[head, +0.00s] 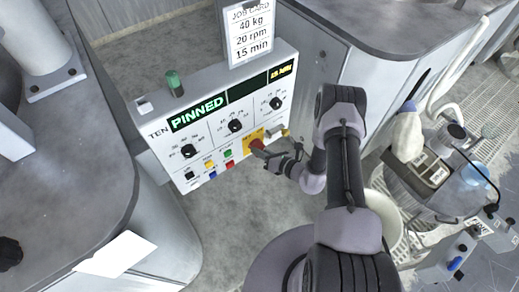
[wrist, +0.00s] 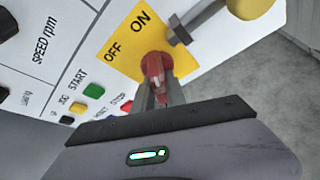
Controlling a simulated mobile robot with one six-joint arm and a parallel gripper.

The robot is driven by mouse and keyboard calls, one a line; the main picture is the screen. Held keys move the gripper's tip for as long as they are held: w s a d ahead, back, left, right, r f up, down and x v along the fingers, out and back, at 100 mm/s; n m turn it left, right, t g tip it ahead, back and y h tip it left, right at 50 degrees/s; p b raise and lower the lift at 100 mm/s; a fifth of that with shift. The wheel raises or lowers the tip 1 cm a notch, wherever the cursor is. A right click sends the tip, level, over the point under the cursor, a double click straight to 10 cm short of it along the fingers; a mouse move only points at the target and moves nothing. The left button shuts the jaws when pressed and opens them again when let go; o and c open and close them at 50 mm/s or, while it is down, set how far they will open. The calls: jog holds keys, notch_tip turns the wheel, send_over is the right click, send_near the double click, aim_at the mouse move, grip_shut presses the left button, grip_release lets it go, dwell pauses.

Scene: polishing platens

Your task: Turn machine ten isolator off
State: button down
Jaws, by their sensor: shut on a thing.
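The control panel (head: 215,130) carries the name TEN and a lit display reading PINNED. Its isolator is a red rotary handle (wrist: 156,66) on a yellow plate (wrist: 120,45) marked OFF and ON. The handle's exact pointing angle is hard to tell behind the fingers.
A grey lever or bolt (wrist: 180,32) and a yellow knob (wrist: 248,6) sit close beside the yellow plate. Coloured push buttons, including a green one (wrist: 94,90), lie left of my fingers.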

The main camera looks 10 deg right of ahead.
jog(key=n+h+p, duration=0.1)
jog(key=n, duration=0.1)
jog(key=shift+r+n+h, duration=0.1)
jog(key=shift+n+h, duration=0.2)
jog(key=shift+h, duration=0.1)
jog(key=shift+n+t+h+p, duration=0.5)
jog(key=shift+n+h, duration=0.4)
jog(key=shift+n, duration=0.3)
jog(key=n+h, duration=0.1)
jog(key=n, duration=0.1)
jog(key=shift+d+n+t+h, duration=0.1)
jog(key=shift+n+t+h, duration=0.8)
jog(key=shift+n+h, duration=0.1)
jog(key=shift+n, duration=0.6)
jog(key=c, duration=1.4)
grip_release()
jog(key=shift+o, duration=0.2)
jog(key=shift+d, duration=0.1)
